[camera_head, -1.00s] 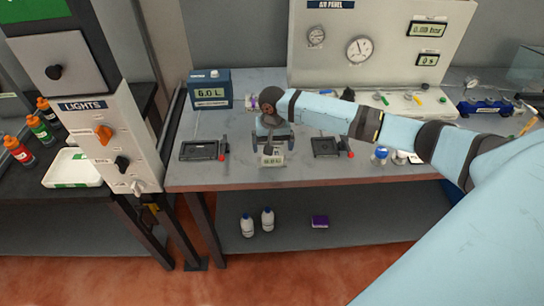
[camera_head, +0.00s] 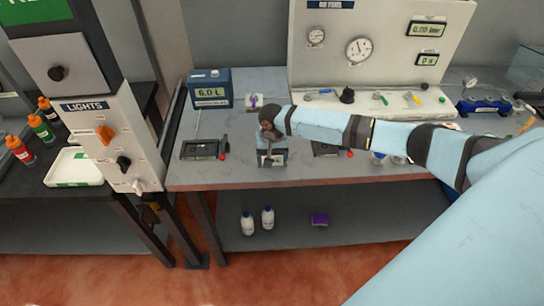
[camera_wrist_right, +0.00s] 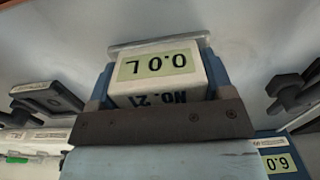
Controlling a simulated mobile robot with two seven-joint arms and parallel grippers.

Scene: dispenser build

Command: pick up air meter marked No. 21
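The air meter marked No. 21 is a small white box with a pale green display reading 0.0 L (camera_wrist_right: 158,66). In the head view the meter (camera_head: 271,161) stands at the front middle of the bench. My right gripper (camera_head: 272,152) is lowered over it from above, with its blue fingers (camera_wrist_right: 216,70) on either side of the box. The fingers look very close to its sides; whether they press on it cannot be told. The meter appears still on the bench. My left gripper is not in view.
Dark trays (camera_head: 205,149) lie left and right of the meter. A blue 6.0 L box (camera_head: 210,88) stands behind left, and the air panel (camera_head: 385,45) at the back. The bench's front edge (camera_head: 300,184) is close to the meter.

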